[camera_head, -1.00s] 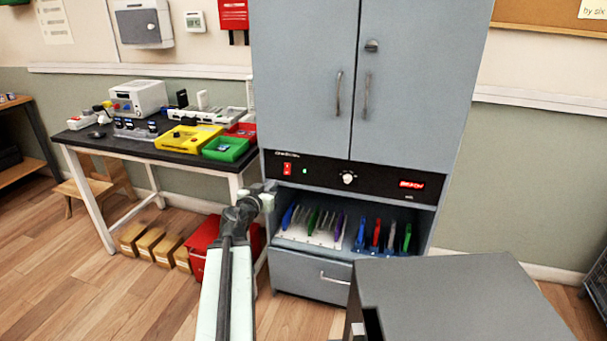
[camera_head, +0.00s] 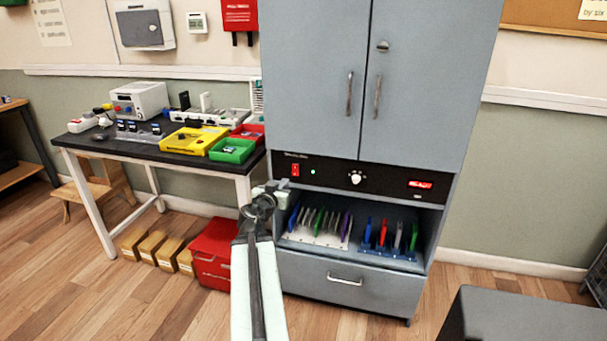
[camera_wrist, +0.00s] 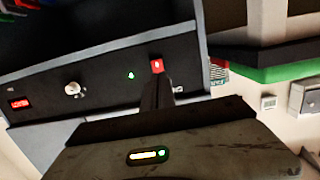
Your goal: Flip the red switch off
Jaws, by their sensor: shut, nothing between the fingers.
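The red switch (camera_head: 295,170) is at the left end of the black control panel (camera_head: 385,181) on the grey cabinet. It is small and a green light glows just right of it. In the wrist view the red switch (camera_wrist: 157,66) shows just beyond the tip of my gripper (camera_wrist: 157,88), with the green light (camera_wrist: 130,76) beside it. In the head view my gripper (camera_head: 277,190) is just below and left of the switch. My gripper is shut and empty. Whether the fingertips touch the switch I cannot tell. The switch's rocker position is too small to read.
The panel also has a white knob (camera_head: 355,178) and a red display (camera_head: 420,185). Below it, an open shelf holds racks of coloured items (camera_head: 318,225). A black-topped bench (camera_head: 180,155) with trays stands left. A red box (camera_head: 212,255) sits on the floor.

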